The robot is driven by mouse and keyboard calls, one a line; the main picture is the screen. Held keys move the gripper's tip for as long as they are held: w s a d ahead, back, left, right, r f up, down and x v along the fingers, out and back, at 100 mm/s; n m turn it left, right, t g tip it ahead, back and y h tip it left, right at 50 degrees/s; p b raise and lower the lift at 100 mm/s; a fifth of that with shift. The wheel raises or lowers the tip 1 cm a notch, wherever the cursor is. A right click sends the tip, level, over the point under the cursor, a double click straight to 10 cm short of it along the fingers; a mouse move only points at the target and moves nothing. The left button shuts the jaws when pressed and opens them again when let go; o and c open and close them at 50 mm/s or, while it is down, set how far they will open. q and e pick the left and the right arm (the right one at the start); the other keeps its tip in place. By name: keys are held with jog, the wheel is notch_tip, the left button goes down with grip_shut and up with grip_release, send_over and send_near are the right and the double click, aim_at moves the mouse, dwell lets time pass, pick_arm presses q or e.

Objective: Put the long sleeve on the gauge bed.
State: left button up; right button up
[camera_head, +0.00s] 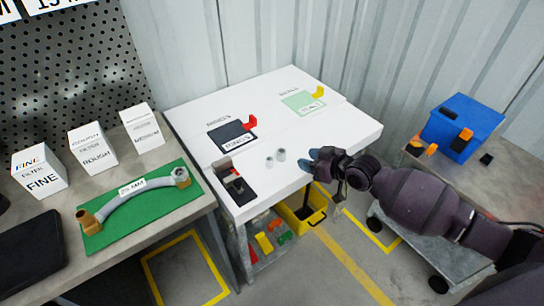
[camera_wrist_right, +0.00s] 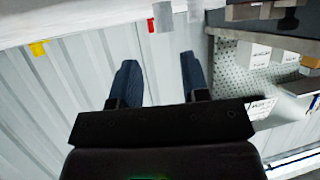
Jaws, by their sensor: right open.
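I cannot tell for certain which is the long one. A dark fixture with a red part (camera_head: 234,184), which looks like the gauge bed, sits at the table's left front corner; no sleeve shows on it. My left gripper is out of view.
A black pad (camera_head: 230,136) with a red clip and a green pad (camera_head: 302,102) with a yellow clip lie farther back. A yellow bin (camera_head: 301,213) is below the table. A blue box (camera_head: 452,125) stands on the right cart. The table's middle right is clear.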

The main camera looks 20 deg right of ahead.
aim_at(285, 154)
jog(key=shift+w+a+f, duration=0.15)
jog(key=shift+w+a, duration=0.15)
jog(key=shift+w, duration=0.1)
jog(key=b+x, duration=0.1)
jog(key=x, duration=0.2)
jog(key=shift+w+a+f, duration=0.15)
jog(key=shift+w+f, duration=0.05)
jog(key=shift+w+a+f, duration=0.15)
jog(key=shift+w+a, duration=0.15)
jog(key=shift+w, duration=0.15)
jog(key=shift+w+a+f, duration=0.2)
jog(key=shift+w+a, duration=0.15)
jog(key=shift+w, duration=0.05)
jog(key=b+x, duration=0.1)
jog(key=x, duration=0.2)
jog(key=shift+w+a+f, duration=0.1)
jog(key=shift+a+f, duration=0.05)
jog(key=shift+a, duration=0.05)
jog(key=shift+w+a+f, duration=0.1)
jog(key=shift+w+a, duration=0.05)
jog(key=shift+w, duration=0.15)
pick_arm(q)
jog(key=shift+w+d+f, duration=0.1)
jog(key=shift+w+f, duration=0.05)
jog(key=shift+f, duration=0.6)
